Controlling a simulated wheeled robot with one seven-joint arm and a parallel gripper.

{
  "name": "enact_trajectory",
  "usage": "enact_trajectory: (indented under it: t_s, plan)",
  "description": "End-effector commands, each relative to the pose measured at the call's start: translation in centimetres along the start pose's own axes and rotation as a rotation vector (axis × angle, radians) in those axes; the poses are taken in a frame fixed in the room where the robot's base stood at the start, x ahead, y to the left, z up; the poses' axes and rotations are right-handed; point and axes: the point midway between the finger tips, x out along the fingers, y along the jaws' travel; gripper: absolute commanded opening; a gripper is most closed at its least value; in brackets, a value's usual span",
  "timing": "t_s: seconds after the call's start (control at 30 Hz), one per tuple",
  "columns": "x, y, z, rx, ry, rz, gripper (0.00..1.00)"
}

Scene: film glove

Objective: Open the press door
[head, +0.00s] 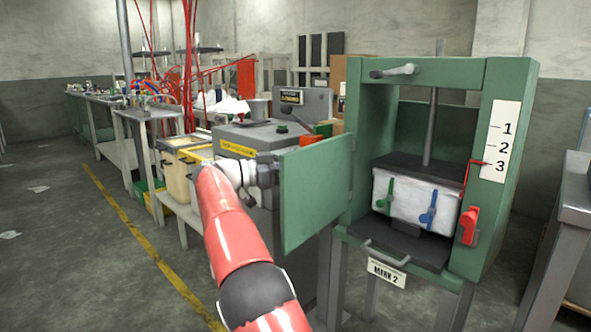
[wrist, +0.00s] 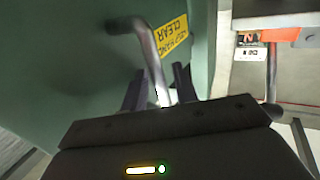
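The press (head: 502,185) is a green frame at the right of the head view. Its green door (head: 318,190) is swung well out to the left, so the inside shows. Inside are a white block (head: 400,194) with a green and a blue clamp, under a dark plate. My gripper (head: 262,176) is at the door's left side, partly hidden behind it. In the wrist view the bent metal door handle (wrist: 150,58) runs between my two fingers (wrist: 157,82). The fingers stand apart, with small gaps showing beside the bar.
A grey machine (head: 260,136) and a box with yellow edges (head: 180,170) stand behind my arm. Tables (head: 150,115) line the left back. The floor (head: 80,250) at left is open. A grey bench (head: 575,200) edges in at far right.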

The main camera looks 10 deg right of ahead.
Motion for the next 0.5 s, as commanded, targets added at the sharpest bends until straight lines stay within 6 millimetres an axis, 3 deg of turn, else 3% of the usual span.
enact_trajectory:
  t_s: [0.17,0.5]
  plan:
    - [-1.3,-0.1,0.0,0.0,0.0,-0.004,0.29]
    - [-6.7,-0.1,-0.1,0.0,0.001,-0.002,0.29]
